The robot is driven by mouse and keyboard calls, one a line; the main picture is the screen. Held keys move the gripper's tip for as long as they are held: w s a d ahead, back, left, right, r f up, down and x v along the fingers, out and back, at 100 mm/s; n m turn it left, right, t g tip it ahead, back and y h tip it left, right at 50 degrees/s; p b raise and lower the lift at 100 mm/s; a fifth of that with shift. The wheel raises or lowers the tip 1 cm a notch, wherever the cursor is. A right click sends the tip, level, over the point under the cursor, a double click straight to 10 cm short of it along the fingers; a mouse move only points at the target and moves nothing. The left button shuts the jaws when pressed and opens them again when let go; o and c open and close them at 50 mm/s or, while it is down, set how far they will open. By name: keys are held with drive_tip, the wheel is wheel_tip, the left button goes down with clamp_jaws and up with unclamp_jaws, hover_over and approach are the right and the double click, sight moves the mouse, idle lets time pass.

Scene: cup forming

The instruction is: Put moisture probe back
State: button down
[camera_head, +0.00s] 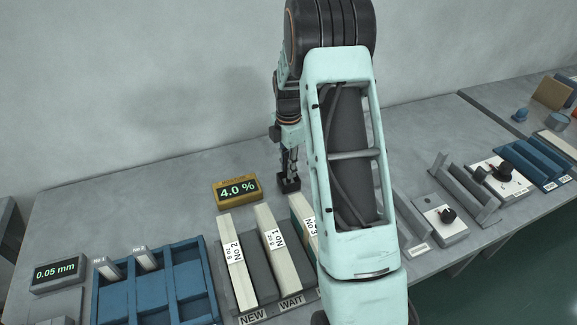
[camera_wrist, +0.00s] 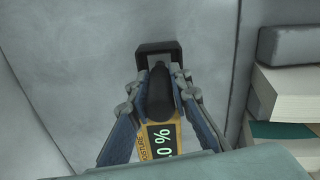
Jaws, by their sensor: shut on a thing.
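The dark moisture probe (camera_wrist: 160,95) is held between the fingers of my gripper (camera_wrist: 160,78), which is shut on it. In the wrist view its far end meets a black square holder (camera_wrist: 145,51). I cannot tell whether the probe is fully seated in it. In the head view my gripper (camera_head: 290,168) points down at the black holder (camera_head: 289,186), on the table behind the racks; the probe is mostly hidden there. The yellow moisture display (camera_head: 237,190) reads 4.0 % and stands left of the holder.
A rack (camera_head: 248,277) with labelled pale blocks, marked NEW and WAIT, stands in front. A blue tray (camera_head: 160,290) and a 0.05 mm display (camera_head: 57,275) are at left. My arm hides part of the rack. The table (camera_head: 130,205) behind the tray is clear.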

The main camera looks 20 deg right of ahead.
drive_tip(key=shift+f, duration=0.15)
drive_tip(key=c, duration=1.8)
unclamp_jaws()
drive_tip(key=shift+o, duration=0.2)
wheel_tip(320, 180, up, 12)
drive_tip(key=shift+r, duration=0.2)
